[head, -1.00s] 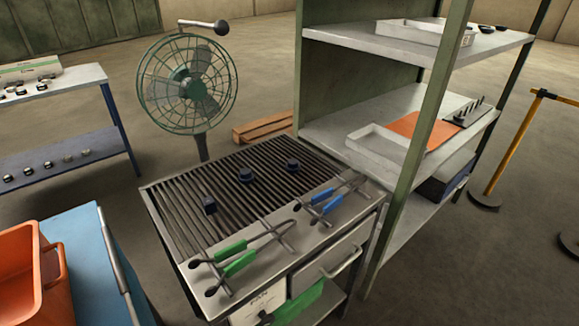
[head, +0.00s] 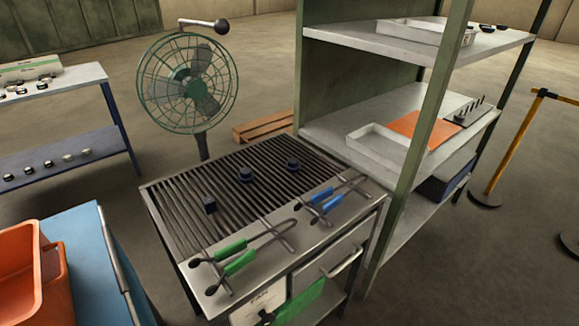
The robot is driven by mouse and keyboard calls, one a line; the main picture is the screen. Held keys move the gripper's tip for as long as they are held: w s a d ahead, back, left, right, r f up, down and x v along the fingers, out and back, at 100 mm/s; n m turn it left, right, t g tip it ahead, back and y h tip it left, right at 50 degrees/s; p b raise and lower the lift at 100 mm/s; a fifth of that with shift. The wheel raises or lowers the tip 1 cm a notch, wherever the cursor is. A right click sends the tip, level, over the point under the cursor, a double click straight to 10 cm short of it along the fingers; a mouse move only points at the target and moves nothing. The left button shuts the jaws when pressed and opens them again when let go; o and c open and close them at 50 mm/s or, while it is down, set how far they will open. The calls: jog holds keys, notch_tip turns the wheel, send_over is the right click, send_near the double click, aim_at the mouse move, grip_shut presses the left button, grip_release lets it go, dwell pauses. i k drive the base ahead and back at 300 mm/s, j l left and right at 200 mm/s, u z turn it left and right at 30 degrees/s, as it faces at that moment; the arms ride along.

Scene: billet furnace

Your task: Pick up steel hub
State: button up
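I cannot tell which of these small parts, if any, is the steel hub. My gripper is not in view.
Green-handled tongs (head: 240,262) and blue-handled tongs (head: 318,197) lie on the bench's front ledge. A fan (head: 188,84) stands behind it. A shelf rack (head: 323,130) with trays adjoins at right. An orange bin (head: 25,270) is at lower left. Floor is open beyond.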

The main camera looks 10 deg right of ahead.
aim_at(293, 165)
jog(key=u, duration=0.3)
jog(key=i+l+u, duration=0.1)
jog(key=u, duration=0.25)
jog(key=i+l+u, duration=0.2)
jog(key=u, duration=0.15)
jog(key=i+l+u, duration=0.15)
jog(key=u, duration=0.2)
jog(key=i+l, duration=0.15)
jog(key=l, duration=0.15)
jog(key=i+l+u, duration=0.1)
jog(key=l, duration=0.2)
jog(key=i+l+u, duration=0.1)
jog(key=l, duration=0.25)
jog(key=i+l, duration=0.15)
jog(key=l, duration=0.15)
